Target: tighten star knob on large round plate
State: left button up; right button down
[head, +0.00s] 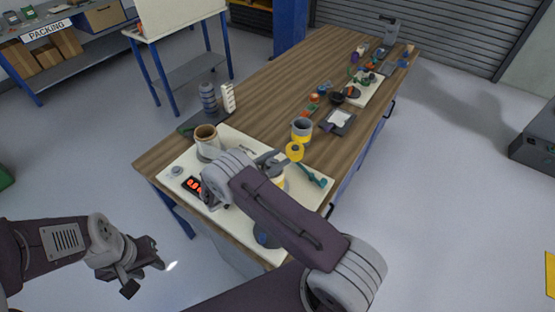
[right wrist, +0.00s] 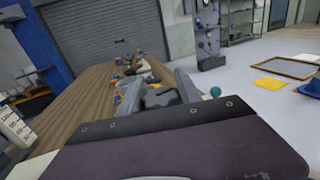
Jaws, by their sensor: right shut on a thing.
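My right gripper (head: 268,160) is over the pale work mat, beside a yellow round part (head: 294,151). In the right wrist view its fingers (right wrist: 160,90) are closed on a dark grey piece (right wrist: 162,97), which may be the star knob; its shape is not clear. Yellow also shows just below the gripper, partly covered by my right arm. I cannot make out the large round plate; my arm hides much of the mat. My left gripper (head: 148,262) hangs off the table at the lower left, open and empty.
A yellow-grey cup (head: 301,131) and a teal-handled tool (head: 313,175) are close to my right gripper. More parts lie along the far wooden table.

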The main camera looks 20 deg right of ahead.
jog(key=shift+f+m+g+b, duration=0.4)
jog(key=shift+g+b, duration=0.1)
jog(key=shift+b, duration=0.15)
jog(key=shift+s+r+g+b, duration=0.1)
jog(key=shift+r+g+b, duration=0.05)
jog(key=shift+g+b, duration=0.2)
jog(key=shift+r+m+g, duration=0.15)
jog(key=shift+m+g, duration=0.1)
jog(key=shift+m, duration=0.05)
pick_arm(q)
notch_tip(320, 180, down, 3)
jog(key=shift+f, duration=0.1)
pick_arm(e)
jog(key=shift+r, duration=0.15)
jog(key=c, duration=0.8)
grip_release()
